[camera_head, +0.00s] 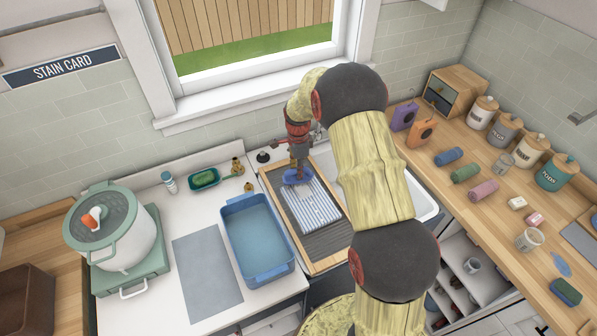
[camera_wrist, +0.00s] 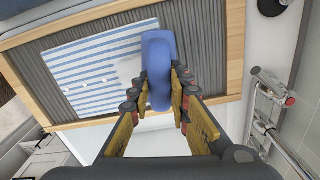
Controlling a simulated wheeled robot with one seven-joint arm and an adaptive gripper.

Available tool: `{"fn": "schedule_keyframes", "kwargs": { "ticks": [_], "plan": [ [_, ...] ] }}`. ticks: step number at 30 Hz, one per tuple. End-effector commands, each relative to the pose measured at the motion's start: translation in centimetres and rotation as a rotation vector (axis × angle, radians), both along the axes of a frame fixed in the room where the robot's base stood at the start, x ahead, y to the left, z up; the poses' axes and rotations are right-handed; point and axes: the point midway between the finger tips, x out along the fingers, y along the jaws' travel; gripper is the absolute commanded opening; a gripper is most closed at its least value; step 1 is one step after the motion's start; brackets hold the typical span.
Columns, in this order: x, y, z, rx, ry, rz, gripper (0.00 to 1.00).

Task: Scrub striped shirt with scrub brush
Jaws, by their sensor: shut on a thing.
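The striped shirt (camera_head: 311,207), blue and white, lies folded flat on a ribbed grey washboard with a wooden frame (camera_head: 318,264). It also shows in the wrist view (camera_wrist: 95,78), with a few small white spots on it. My gripper (camera_head: 295,172) is over the far end of the shirt. In the wrist view my gripper (camera_wrist: 160,90) is shut on the blue scrub brush (camera_wrist: 158,55). The brush overlaps the shirt's edge, with a pale white patch beside it. The brush's underside is hidden, so I cannot tell whether it touches the cloth.
A blue basin (camera_head: 258,238) stands left of the washboard, beside a grey mat (camera_head: 207,272). A faucet (camera_wrist: 268,130) is close to my gripper. Jars and rolled cloths (camera_head: 466,173) fill the right counter.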

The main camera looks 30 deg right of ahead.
Motion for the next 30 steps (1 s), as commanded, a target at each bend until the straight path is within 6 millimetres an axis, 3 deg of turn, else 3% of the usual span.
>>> {"fn": "schedule_keyframes", "kwargs": {
  "ticks": [21,30],
  "plan": [
    [0.0,0.0,5.9,0.000,-0.002,0.000,0.00],
    [0.0,0.0,6.0,0.000,-0.001,0.000,0.00]
  ]
}}
